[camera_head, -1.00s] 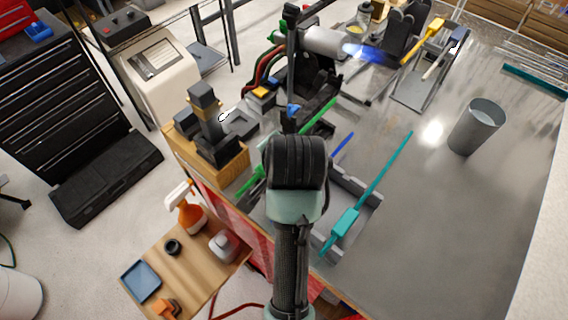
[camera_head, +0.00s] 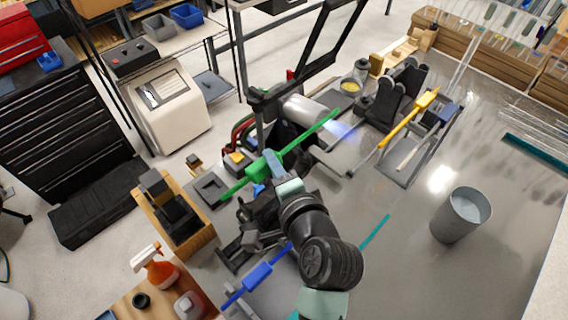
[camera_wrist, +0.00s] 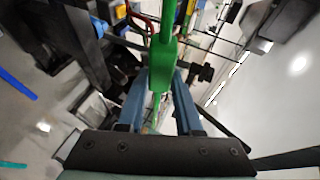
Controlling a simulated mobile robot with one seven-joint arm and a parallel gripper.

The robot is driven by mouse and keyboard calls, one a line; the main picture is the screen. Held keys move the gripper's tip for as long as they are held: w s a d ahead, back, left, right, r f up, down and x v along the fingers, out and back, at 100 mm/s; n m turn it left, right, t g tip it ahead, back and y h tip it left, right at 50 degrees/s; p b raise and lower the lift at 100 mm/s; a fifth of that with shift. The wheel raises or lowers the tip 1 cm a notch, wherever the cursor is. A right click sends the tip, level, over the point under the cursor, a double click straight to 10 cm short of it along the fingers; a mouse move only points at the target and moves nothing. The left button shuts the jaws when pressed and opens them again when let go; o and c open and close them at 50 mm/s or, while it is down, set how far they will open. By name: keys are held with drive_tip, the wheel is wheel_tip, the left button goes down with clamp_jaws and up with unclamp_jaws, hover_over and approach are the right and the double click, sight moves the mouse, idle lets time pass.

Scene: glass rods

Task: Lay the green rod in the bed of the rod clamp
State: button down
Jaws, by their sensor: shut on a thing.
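The green rod (camera_head: 310,132) has a thick green sleeve (camera_wrist: 163,65) around its middle. My gripper (camera_head: 272,163) is shut on this sleeve, its blue fingers on both sides of it in the wrist view (camera_wrist: 160,88). In the head view the rod slants from lower left to upper right, above the bench beside the torch. The wrist view shows it running away between the fingers. A dark device with upright black parts (camera_head: 398,98) stands beyond the torch; I cannot tell whether it is the rod clamp. My arm hides part of the bench below.
A torch (camera_head: 308,112) with a blue flame points right, close to the rod's far end. A yellow rod (camera_head: 400,120) lies on a stand at right. A blue rod (camera_head: 258,275) and a teal rod (camera_head: 375,231) lie near my arm. A grey cup (camera_head: 461,215) stands on clear bench.

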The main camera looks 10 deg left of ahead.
wheel_tip(320, 180, down, 7)
drive_tip(key=b, duration=0.7)
drive_tip(key=shift+b, duration=0.3)
drive_tip(key=shift+d+r, duration=0.1)
drive_tip(key=c, duration=0.5)
unclamp_jaws()
drive_tip(key=b+v, duration=0.3)
drive_tip(key=v, duration=1)
drive_tip(key=shift+w+r, duration=0.1)
drive_tip(key=shift+w, duration=0.05)
